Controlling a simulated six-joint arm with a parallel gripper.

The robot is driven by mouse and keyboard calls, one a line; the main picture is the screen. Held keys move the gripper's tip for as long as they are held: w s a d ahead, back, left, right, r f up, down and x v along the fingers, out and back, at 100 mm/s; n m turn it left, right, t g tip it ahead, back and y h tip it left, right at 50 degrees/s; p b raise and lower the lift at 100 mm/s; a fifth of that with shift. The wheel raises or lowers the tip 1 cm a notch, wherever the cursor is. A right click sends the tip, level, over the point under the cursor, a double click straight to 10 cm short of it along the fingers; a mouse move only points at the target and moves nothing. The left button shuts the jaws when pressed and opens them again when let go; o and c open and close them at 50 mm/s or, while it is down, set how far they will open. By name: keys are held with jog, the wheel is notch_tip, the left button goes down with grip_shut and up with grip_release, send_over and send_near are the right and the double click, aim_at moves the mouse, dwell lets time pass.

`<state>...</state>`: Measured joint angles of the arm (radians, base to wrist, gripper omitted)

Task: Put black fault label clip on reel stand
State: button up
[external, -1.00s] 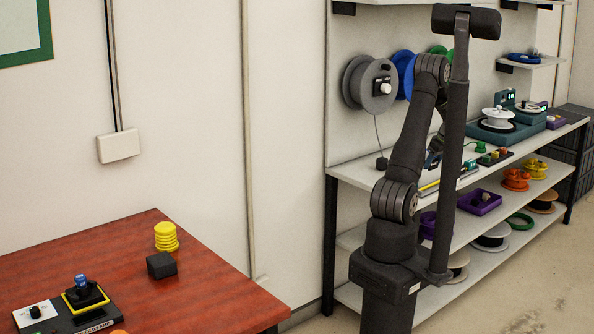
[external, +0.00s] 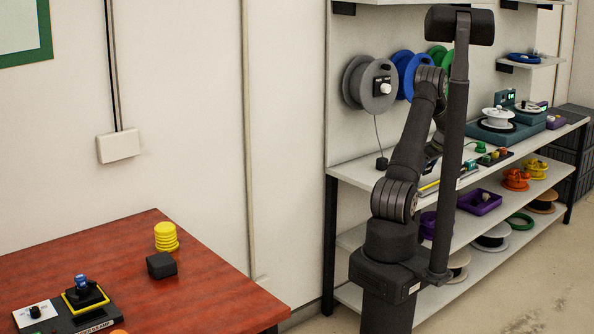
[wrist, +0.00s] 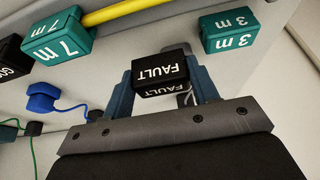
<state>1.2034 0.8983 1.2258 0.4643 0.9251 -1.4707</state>
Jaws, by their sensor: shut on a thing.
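The black fault label clip (wrist: 160,72) is a small block with white FAULT lettering. My gripper (wrist: 163,88) is shut on it, with a blue finger on each side in the wrist view. In the external view the gripper and clip are mostly hidden behind my arm, near the shelf top. A teal stand-like base with a white reel (external: 497,118) sits on the right of the shelf top; I cannot tell for sure that it is the reel stand. Grey (external: 370,84), blue and green reels hang on the wall panel.
Teal 7 m (wrist: 58,36) and 3 m (wrist: 229,32) labels lie by a yellow rod (wrist: 125,12), near the gripper. A blue plug (wrist: 50,100) with a cord lies at left. Lower shelves (external: 345,238) hold trays and reels. The red table (external: 215,285) stands at left.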

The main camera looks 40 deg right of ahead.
aim_at(428, 172)
jog(key=shift+w+f, duration=0.1)
jog(key=shift+f, duration=1.95)
jog(key=o, duration=1)
jog(key=shift+f, duration=0.15)
jog(key=shift+o, duration=0.2)
jog(key=v, duration=1.2)
